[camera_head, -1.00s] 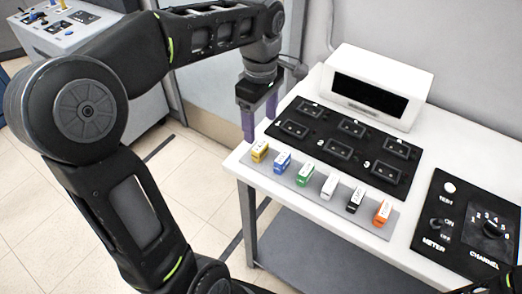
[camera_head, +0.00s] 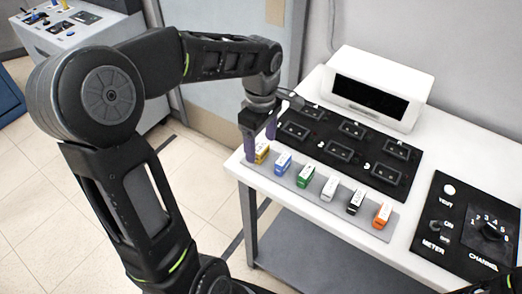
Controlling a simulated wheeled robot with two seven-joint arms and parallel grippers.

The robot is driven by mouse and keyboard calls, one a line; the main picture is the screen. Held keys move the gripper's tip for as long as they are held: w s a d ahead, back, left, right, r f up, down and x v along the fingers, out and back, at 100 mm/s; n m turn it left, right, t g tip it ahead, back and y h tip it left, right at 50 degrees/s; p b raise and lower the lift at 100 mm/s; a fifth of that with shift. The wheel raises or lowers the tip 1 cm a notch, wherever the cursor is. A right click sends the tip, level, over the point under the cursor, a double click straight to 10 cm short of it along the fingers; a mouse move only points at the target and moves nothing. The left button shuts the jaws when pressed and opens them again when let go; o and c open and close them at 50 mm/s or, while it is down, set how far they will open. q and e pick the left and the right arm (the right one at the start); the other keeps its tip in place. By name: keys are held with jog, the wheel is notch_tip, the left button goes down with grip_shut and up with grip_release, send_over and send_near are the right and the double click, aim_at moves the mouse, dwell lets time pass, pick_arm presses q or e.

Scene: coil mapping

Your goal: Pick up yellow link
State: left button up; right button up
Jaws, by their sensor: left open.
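The yellow link (camera_head: 262,153) stands at the left end of a row of small coloured links on a grey strip (camera_head: 319,201) near the table's front edge. My left gripper (camera_head: 260,147) points down with open jaws at the yellow link. One finger is at the link's left and the other is behind it to the right. The near finger covers part of the link. I cannot tell whether either finger touches it.
Blue (camera_head: 283,163), green (camera_head: 305,175), white (camera_head: 329,187), black (camera_head: 355,201) and orange (camera_head: 382,215) links continue the row. A black socket board (camera_head: 325,133) lies behind it. A white box (camera_head: 375,85) stands at the back. A meter panel (camera_head: 462,215) lies at right.

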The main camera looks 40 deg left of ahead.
aim_at(261, 147)
pick_arm(q)
jog(key=shift+f, duration=0.3)
dwell(0.4)
jog(key=c, duration=1.5)
jog(key=shift+r, duration=0.1)
notch_tip(261, 147, up, 10)
jog(key=shift+f, duration=0.1)
